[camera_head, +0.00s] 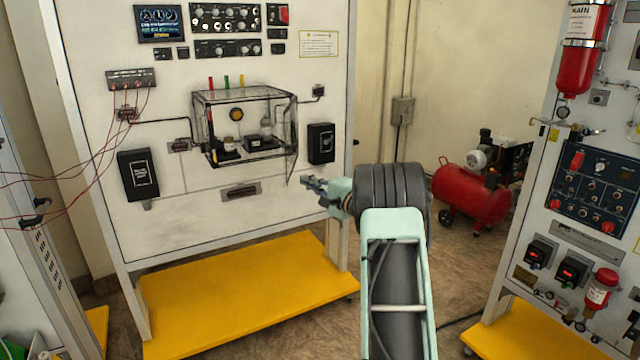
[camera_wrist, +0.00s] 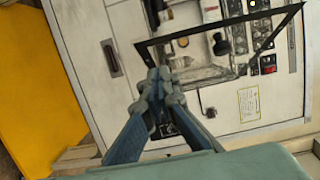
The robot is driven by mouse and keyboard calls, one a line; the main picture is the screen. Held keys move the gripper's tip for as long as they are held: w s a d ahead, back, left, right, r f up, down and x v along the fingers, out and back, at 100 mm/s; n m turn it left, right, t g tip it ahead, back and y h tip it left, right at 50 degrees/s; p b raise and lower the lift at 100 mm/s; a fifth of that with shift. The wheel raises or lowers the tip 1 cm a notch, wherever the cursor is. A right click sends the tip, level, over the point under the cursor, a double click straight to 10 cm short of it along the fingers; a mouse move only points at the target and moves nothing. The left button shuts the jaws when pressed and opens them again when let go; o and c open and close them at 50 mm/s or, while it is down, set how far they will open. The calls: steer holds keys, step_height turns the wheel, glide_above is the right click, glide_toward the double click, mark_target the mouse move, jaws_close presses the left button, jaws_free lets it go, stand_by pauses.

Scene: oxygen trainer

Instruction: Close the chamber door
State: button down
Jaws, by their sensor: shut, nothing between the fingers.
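The chamber (camera_head: 250,100) is a clear box with a dark frame on the upright white panel, with small items inside. Its clear, dark-edged door (camera_head: 291,160) stands open at the chamber's right side, swung out from the panel. My gripper (camera_head: 312,184) is shut and empty, low and to the right of the door, seemingly a short gap from its lower edge. In the wrist view, my gripper's fingertips (camera_wrist: 160,78) meet in front of a dark frame (camera_wrist: 215,27) with clear panes. Whether they touch it cannot be told.
Black boxes (camera_head: 138,174) and (camera_head: 321,143) flank the chamber on the panel. A yellow base (camera_head: 235,295) juts out below. A red compressor (camera_head: 470,193) stands behind at right, and another panel (camera_head: 590,160) stands at far right. Red wires hang at left.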

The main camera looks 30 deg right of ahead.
mark_target(287, 177)
steer(key=a, duration=0.1)
steer(key=w+a, duration=0.1)
steer(key=a, duration=0.1)
steer(key=shift+w+r+p, duration=0.1)
steer(key=shift+w+p, duration=0.1)
steer(key=shift+p, duration=0.1)
steer(key=shift+w+a, duration=0.1)
steer(key=shift+a, duration=0.05)
